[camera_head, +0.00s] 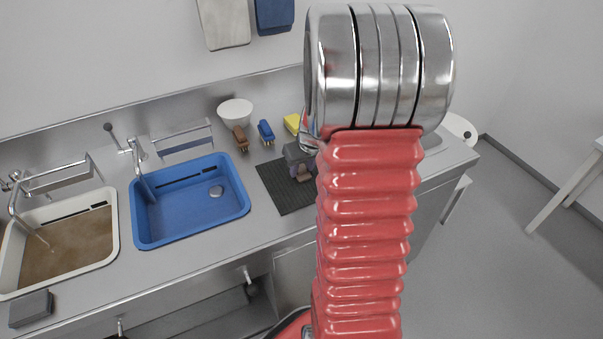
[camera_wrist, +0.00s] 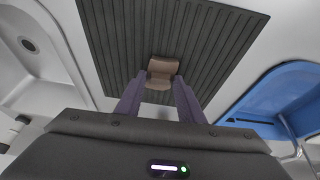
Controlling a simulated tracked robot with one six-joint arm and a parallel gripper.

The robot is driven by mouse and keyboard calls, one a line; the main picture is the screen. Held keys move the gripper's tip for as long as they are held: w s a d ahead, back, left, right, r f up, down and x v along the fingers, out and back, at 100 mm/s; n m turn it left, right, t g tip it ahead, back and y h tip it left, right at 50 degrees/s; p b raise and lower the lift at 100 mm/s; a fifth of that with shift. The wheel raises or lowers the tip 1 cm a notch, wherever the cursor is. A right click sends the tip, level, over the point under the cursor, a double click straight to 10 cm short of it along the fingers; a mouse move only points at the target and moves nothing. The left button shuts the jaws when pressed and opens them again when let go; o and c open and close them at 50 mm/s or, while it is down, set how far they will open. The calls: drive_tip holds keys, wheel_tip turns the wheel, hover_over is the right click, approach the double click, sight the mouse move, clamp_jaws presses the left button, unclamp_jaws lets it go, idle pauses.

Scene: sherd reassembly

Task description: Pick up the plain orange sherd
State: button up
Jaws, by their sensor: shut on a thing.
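The plain orange sherd (camera_wrist: 160,70) looks a dull brown in the wrist view and has no visible pattern. It sits between the tips of the two purple fingers of my gripper (camera_wrist: 158,88), over the dark ribbed mat (camera_wrist: 225,30). My gripper is shut on it. I cannot tell whether the sherd touches the mat. In the head view my gripper (camera_head: 300,167) is over the mat (camera_head: 275,181), and a small brown bit of the sherd (camera_head: 304,177) shows at its fingers. My red arm hides the mat's right part.
A blue basin (camera_head: 190,222) and a cream basin with brown water (camera_head: 15,270) lie left of the mat. A white bowl (camera_head: 235,111), brown brush (camera_head: 240,138), blue brush (camera_head: 266,132) and yellow sponge (camera_head: 292,123) stand behind it. A grey block (camera_head: 31,308) lies at front left.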

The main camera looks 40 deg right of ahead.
sight(302, 171)
drive_tip(key=shift+c, duration=1.4)
drive_tip(key=shift+r, duration=0.1)
wheel_tip(302, 171, up, 10)
drive_tip(key=shift+a, duration=0.1)
idle(1.2)
